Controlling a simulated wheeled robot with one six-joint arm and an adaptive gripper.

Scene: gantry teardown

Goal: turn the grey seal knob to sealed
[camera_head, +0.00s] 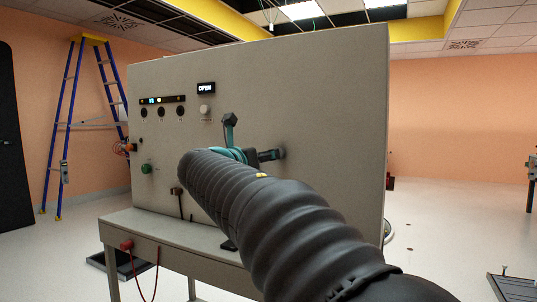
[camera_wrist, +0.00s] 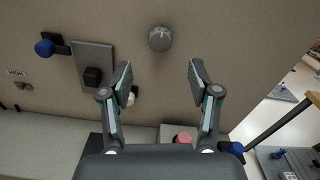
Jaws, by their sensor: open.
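The grey seal knob (camera_wrist: 160,39) is round with a pale pointer mark and sits on the beige panel in the wrist view. My gripper (camera_wrist: 160,74) is open and empty, its two fingers spread to either side below the knob in the picture. The fingers look apart from the knob. A small display (camera_head: 206,88) on the panel reads OPEN.
A pale knob (camera_head: 205,109) sits below the display, and a green knob (camera_head: 147,168) is at the panel's lower left. A grey plate with a black block (camera_wrist: 92,77) and a blue knob (camera_wrist: 44,47) are left of my fingers. A ladder (camera_head: 76,125) stands behind left.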

